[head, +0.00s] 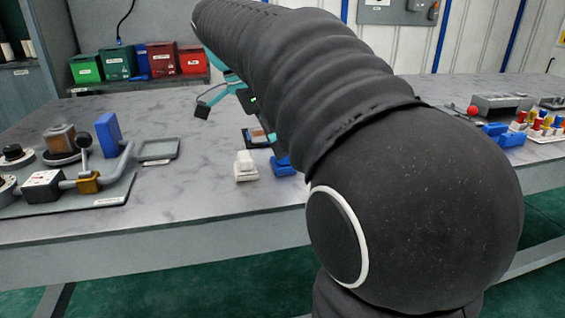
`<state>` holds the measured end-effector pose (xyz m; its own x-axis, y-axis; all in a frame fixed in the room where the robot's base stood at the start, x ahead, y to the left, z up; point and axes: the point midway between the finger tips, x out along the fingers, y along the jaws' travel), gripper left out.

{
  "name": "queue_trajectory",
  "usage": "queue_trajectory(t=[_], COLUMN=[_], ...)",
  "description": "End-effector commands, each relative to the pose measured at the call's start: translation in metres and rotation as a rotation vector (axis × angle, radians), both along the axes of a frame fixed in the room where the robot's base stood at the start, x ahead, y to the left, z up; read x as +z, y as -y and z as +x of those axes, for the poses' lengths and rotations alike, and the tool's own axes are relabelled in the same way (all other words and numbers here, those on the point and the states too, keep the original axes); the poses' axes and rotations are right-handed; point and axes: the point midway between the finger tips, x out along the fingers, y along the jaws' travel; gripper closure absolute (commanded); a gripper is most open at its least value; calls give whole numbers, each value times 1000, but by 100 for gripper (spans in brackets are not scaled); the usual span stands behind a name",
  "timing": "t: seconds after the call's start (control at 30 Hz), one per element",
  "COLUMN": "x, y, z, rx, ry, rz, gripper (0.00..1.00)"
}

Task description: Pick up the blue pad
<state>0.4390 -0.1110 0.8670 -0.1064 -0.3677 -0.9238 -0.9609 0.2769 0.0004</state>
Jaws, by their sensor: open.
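A small stepped blue piece (284,166), which looks like the blue pad, sits on the grey table right of a similar white piece (245,168). My arm hides part of its right side. My gripper (236,122), with teal fingers and dark tips, is open above the table, behind the blue and white pieces in the picture. One dark fingertip shows clearly at its left; the other side is partly hidden by my arm. I see nothing between the fingers. I cannot tell the gripper's exact height.
A dark-framed tray (252,136) lies behind the white piece. At left, a grey fixture (72,190) with a pipe and lever stands near an upright blue block (108,134). Coloured bins (118,63) stand at the back. Blue parts (503,134) and several coloured pegs are at right.

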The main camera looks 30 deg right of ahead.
Motion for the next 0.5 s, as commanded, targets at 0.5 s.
queue_trajectory(t=[0.5], x=[-33], y=[11], z=[-6], rx=[0], ry=[0], rz=[0], gripper=[12])
